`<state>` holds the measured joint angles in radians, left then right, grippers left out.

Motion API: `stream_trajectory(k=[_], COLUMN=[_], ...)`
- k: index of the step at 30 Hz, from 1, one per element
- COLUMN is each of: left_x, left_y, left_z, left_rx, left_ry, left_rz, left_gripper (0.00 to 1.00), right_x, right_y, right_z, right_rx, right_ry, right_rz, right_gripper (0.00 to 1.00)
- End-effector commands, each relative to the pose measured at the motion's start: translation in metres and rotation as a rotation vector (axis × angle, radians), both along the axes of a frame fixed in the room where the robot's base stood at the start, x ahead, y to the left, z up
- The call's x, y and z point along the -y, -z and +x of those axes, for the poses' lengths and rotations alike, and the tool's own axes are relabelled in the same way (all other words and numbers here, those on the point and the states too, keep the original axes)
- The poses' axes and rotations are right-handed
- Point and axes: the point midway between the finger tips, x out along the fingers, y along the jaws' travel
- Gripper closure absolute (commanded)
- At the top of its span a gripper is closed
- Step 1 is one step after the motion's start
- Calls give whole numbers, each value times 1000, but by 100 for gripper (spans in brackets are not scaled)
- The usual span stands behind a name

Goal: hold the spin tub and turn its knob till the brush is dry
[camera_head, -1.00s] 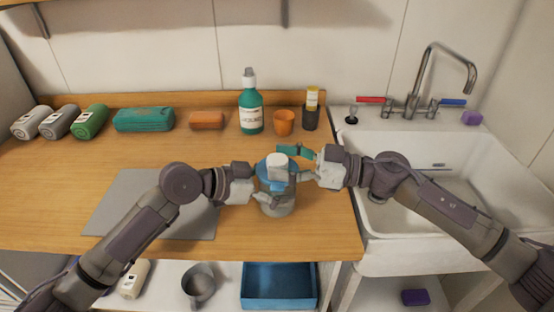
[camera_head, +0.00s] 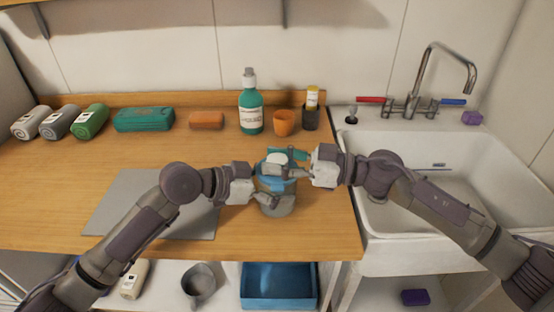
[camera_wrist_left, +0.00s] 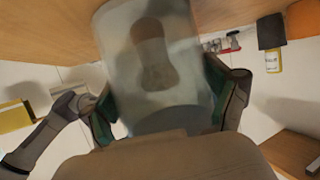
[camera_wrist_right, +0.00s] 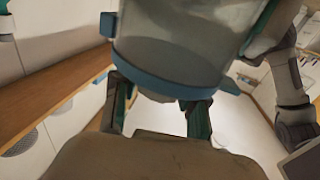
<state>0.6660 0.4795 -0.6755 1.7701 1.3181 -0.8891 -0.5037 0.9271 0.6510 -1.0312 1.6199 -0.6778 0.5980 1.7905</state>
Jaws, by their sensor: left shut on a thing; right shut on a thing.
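The spin tub (camera_head: 277,208) stands upright near the counter's front edge, with clear walls and a blue lid (camera_head: 265,183). My left gripper (camera_head: 264,198) is shut on the tub's body; its fingers flank the clear wall in the left wrist view (camera_wrist_left: 165,105). A blurred brown shape inside the tub, seemingly the brush (camera_wrist_left: 151,55), shows through the wall. My right gripper (camera_head: 287,166) is shut on the pale knob (camera_head: 277,158) on top of the lid. In the right wrist view its fingers (camera_wrist_right: 160,110) flank the knob beside the lid's blue rim; they hide much of the knob.
A grey mat (camera_head: 150,205) lies left of the tub. A green bottle (camera_head: 251,110), an orange cup (camera_head: 284,122) and a dark holder (camera_head: 311,117) stand behind. A white sink (camera_head: 440,143) is at right. A blue bin (camera_head: 279,284) is below the counter.

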Motion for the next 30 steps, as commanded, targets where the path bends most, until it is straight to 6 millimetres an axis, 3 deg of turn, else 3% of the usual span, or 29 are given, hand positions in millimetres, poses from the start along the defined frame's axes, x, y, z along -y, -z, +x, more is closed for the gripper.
stream_trajectory(k=[8,30], left_x=[1,1], left_y=[-1,-1], left_z=[-1,-1], left_rx=[1,2], left_ry=[3,5], left_rz=[-1,-2], left_gripper=[61,61], right_x=[0,-2], right_y=[1,1], right_z=[2,2], right_rx=[-1,1], right_ry=[-109,-675], right_rz=[-4,-2], right_gripper=[92,92])
